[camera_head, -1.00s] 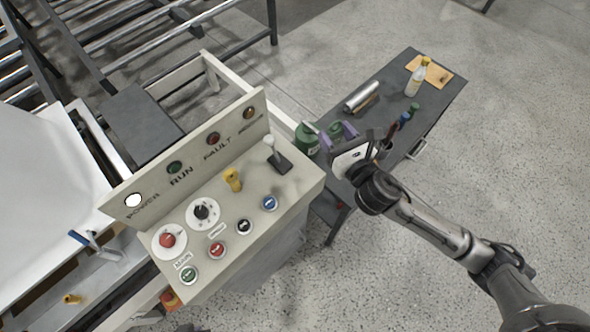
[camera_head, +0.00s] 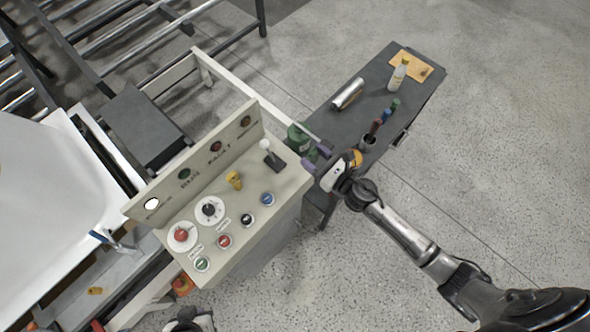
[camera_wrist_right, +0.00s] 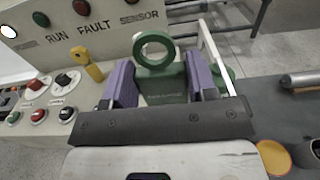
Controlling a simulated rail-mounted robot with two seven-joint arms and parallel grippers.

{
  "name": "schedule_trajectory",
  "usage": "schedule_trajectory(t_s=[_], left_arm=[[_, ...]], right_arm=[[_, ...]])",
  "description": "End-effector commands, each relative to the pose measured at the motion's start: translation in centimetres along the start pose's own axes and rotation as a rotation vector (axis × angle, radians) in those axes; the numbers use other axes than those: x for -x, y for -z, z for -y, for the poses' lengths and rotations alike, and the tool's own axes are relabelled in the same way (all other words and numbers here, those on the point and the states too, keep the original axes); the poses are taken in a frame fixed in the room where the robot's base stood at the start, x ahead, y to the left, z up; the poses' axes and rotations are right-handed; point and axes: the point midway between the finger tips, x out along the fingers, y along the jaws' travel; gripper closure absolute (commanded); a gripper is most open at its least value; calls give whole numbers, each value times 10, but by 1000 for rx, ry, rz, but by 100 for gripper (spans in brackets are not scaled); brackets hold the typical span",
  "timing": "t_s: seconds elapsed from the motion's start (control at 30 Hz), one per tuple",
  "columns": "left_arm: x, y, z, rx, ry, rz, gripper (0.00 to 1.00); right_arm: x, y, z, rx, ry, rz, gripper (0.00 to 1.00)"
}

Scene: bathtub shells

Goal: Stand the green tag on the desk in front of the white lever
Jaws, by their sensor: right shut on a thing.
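The green tag (camera_wrist_right: 172,88), with a ring at its top (camera_wrist_right: 136,47), is held between the purple fingers of my right gripper (camera_wrist_right: 160,84). In the head view the tag (camera_head: 296,136) is just off the right edge of the control desk (camera_head: 262,209), to the right of the white lever. My right gripper (camera_head: 317,157) partly covers it. The white lever (camera_head: 265,145) stands on a dark base near the desk's back panel; I cannot make it out in the wrist view. A small part of my left gripper (camera_head: 190,320) shows at the bottom edge; its jaws cannot be made out.
The desk carries a yellow key-like switch (camera_head: 234,180), a black knob (camera_head: 209,209), a red button (camera_head: 181,236) and several other buttons. The desk top in front of the lever is clear. A dark side table (camera_head: 405,91) holds a metal cylinder (camera_head: 348,93), a bottle (camera_head: 397,76) and other items.

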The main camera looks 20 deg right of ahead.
Motion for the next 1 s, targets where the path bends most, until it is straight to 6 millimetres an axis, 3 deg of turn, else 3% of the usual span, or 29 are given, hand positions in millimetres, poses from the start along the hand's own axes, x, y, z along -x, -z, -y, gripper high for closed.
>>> schedule_trajectory(t_s=[0.1,0.33,0.53,0.8,1.0], left_arm=[[-2,-1,1,-2,2,1,100],[-4,-2,0,-1,1,1,100],[-6,-2,-1,4,-3,0,100],[-14,-4,-4,12,-10,-1,100],[-14,-4,-4,10,-9,0,100]], right_arm=[[-14,14,-19,-5,1,2,70],[-30,30,-40,-1,0,1,70],[-33,37,-44,0,2,-1,70],[-33,69,-44,-1,2,0,70],[-32,72,-44,2,0,1,70]])
